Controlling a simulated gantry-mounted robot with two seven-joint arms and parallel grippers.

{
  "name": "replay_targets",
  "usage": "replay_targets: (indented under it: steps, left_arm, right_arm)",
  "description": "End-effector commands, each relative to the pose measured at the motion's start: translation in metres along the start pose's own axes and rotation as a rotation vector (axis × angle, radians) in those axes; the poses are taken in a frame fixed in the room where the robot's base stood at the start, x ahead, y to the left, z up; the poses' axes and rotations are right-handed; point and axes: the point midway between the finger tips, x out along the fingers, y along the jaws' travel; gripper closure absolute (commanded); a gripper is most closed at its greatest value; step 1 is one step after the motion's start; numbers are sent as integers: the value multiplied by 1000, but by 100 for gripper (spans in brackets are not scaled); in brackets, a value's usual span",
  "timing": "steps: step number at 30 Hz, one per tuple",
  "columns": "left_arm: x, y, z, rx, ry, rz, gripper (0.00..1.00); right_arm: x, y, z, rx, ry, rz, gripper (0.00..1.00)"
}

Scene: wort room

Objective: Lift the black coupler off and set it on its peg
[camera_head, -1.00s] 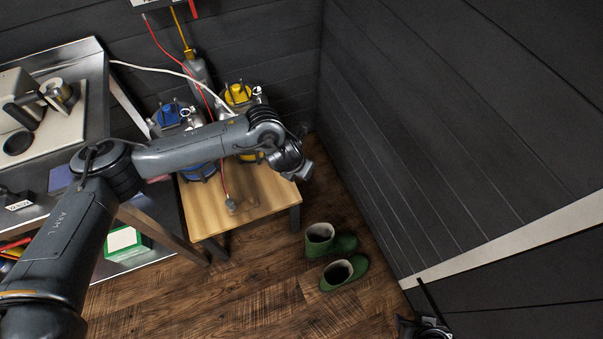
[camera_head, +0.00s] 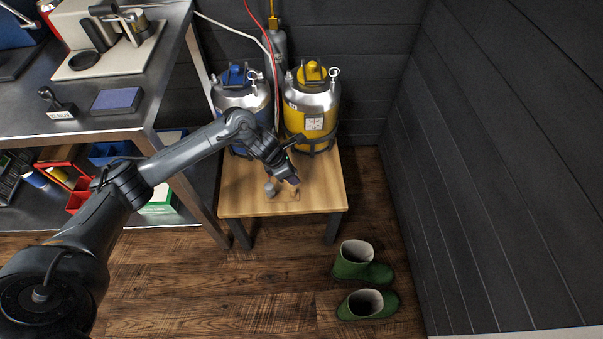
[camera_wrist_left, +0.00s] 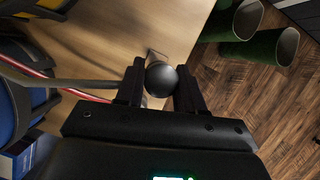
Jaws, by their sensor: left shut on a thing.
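My left gripper (camera_head: 291,181) is in front of the yellow keg (camera_head: 312,108), above the small wooden table. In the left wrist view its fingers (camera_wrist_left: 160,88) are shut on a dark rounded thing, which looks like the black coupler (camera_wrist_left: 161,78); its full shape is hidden. A grey line runs to it from the left. A small grey fitting (camera_head: 271,188) shows just left of the gripper in the head view. The peg cannot be made out. My right gripper is not in view.
The wooden table (camera_head: 240,203) also bears a blue keg (camera_head: 241,100). A red hose (camera_head: 272,60) hangs between the kegs. Green boots (camera_head: 362,267) stand on the floor to the right. A steel bench (camera_head: 110,125) is at the left.

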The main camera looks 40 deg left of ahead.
Motion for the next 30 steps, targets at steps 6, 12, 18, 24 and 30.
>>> replay_targets:
  steps: [6, 12, 18, 24, 30]
  left_arm:
    - [10, 0, -5, -2, -1, -1, 93]
    - [23, 0, -10, -1, -1, -1, 93]
    - [36, 0, -16, -1, 0, -1, 93]
    - [43, 0, -18, -2, 0, 0, 93]
    - [44, 0, -19, -1, 0, 0, 93]
  right_arm:
    - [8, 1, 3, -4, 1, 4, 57]
    - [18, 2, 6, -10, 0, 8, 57]
    - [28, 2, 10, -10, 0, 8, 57]
    - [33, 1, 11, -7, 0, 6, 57]
    - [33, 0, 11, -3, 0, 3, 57]
